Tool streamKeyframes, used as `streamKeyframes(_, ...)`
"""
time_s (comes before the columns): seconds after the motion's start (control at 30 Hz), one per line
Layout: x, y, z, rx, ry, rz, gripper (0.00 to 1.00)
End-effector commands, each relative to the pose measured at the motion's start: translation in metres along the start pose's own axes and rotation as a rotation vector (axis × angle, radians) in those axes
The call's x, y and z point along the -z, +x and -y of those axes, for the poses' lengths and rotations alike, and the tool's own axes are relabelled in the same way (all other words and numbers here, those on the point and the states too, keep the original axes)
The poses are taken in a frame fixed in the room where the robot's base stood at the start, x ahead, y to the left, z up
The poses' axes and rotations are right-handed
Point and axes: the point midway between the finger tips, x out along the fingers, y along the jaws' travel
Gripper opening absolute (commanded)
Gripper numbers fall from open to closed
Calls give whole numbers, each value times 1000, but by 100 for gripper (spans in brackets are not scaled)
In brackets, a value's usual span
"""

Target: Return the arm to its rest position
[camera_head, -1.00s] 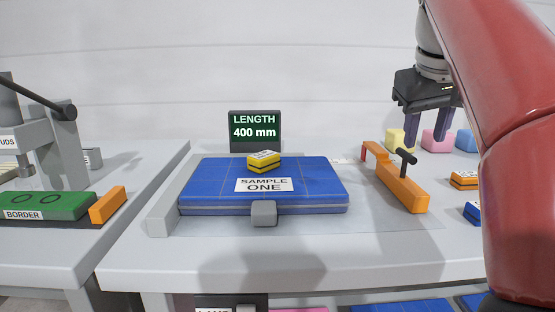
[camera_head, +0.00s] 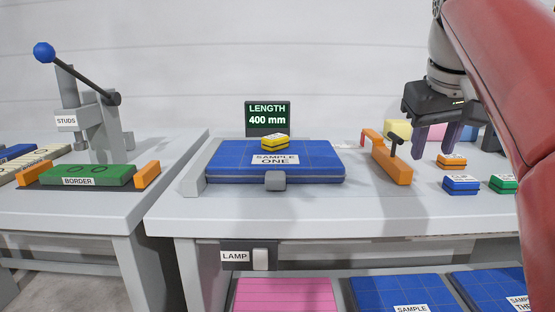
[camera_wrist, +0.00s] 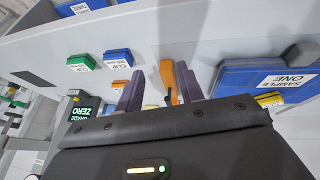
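My gripper (camera_head: 437,134) hangs at the upper right of the head view, above the back right of the table. Its two purple fingers are apart with nothing between them that they grip. In the wrist view the fingers (camera_wrist: 160,92) are also spread. My red arm runs down the right side of the head view. The blue quilt sample marked SAMPLE ONE (camera_head: 225,161) lies flat on the table, and a small yellow block (camera_head: 275,142) rests on it. The sample also shows in the wrist view (camera_wrist: 245,85).
An orange clamp-like tool (camera_head: 390,165) stands right of the sample. Orange (camera_head: 452,161), blue (camera_head: 461,185) and green (camera_head: 503,184) clips lie further right. A length display (camera_head: 268,118) stands behind. A LAMP switch (camera_head: 260,259) is under the front edge. A stud press (camera_head: 95,120) stands left.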

Motion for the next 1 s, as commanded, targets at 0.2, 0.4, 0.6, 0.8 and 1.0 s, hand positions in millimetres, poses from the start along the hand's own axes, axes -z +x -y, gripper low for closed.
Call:
streamKeyframes(0.2, -22, 17, 17, 25, 3, -13, 38)
streamKeyframes(0.4, -57, 44, 43, 56, 12, -32, 38)
streamKeyframes(0.6, -122, 95, 85, 102, 30, -57, 38)
streamKeyframes(0.8, -197, 153, 123, 140, 56, -76, 38)
streamKeyframes(1.0, -242, 189, 142, 156, 75, -83, 38)
